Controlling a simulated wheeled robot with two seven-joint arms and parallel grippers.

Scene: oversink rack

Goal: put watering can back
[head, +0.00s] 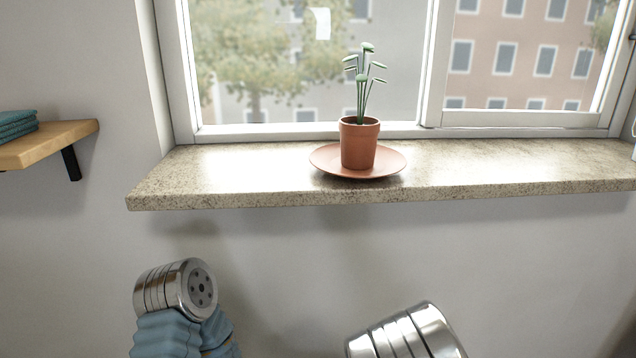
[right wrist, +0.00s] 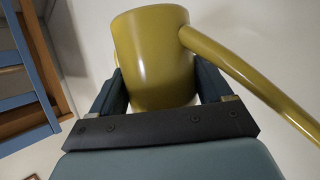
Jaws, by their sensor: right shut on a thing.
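The olive-yellow watering can (right wrist: 150,45) is in the right wrist view, with a long tube-like part, probably its spout, reaching down to the right. My right gripper (right wrist: 158,92) is shut on the can's body, one dark finger on each side. The lower end of the can is hidden behind the gripper's dark bar. The can does not show in the head view. My left gripper is not in view; only metal and blue parts of my arms show at the bottom of the head view.
A stone window sill (head: 235,190) holds a potted plant (head: 359,145) on a terracotta saucer (head: 325,160), with bare room on both sides. A wooden shelf (head: 60,140) with folded teal cloths (head: 17,124) is at left. A blue frame (right wrist: 30,75) stands left in the right wrist view.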

